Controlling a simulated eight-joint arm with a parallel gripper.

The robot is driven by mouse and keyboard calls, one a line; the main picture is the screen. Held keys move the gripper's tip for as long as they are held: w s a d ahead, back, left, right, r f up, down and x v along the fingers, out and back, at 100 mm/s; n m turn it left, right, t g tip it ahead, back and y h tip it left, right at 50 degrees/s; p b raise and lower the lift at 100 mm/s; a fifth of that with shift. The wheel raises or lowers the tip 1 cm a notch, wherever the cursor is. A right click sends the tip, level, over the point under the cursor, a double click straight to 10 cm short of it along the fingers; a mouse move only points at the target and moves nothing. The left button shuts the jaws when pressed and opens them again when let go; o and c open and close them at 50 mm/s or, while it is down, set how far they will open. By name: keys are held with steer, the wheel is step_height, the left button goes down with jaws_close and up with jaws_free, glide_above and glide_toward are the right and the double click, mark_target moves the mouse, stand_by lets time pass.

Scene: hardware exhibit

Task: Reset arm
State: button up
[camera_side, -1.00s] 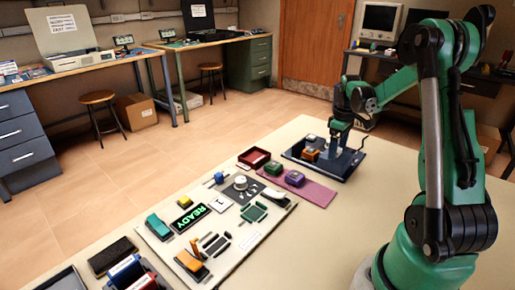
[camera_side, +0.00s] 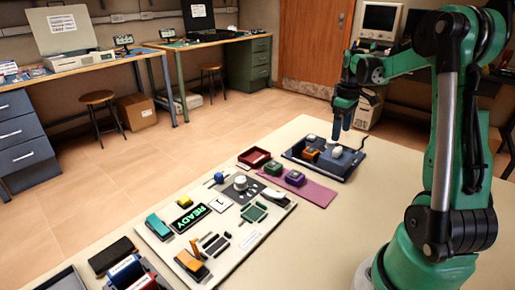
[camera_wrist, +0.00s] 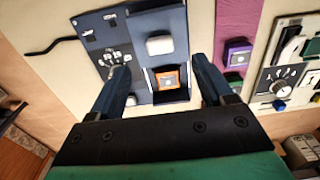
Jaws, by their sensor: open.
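My green arm ends in my gripper (camera_side: 340,118), which hangs fingers down above the dark blue station (camera_side: 350,165) at the far end of the table. In the wrist view my gripper (camera_wrist: 165,90) is open, its two dark blue fingers apart with nothing between them. Below them in that view lie the station's panel (camera_wrist: 112,30), an orange block (camera_wrist: 168,80) in a dark recess and a white rounded piece (camera_wrist: 160,45). In the side view the orange block (camera_side: 310,154) sits on the left of the station, and the white piece (camera_side: 337,151) sits beside it.
A purple mat (camera_side: 318,194) holds a green block (camera_side: 272,167) and a purple block (camera_side: 295,178). A dark red tray (camera_side: 254,157) is beside it. A white board (camera_side: 226,250) with a lit READY sign (camera_side: 190,218) and several controls lies nearer. The table's right side is bare.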

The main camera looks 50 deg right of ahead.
steer(key=shift+a, duration=0.1)
steer(key=w+a+r+t, duration=0.1)
steer(key=a+t, duration=0.2)
steer(key=a, duration=1.1)
steer(key=a+r+t, duration=0.2)
steer(key=a+t, duration=0.2)
steer(key=a, duration=1)
steer(key=shift+w, duration=0.4)
steer(key=shift+d+r, duration=0.1)
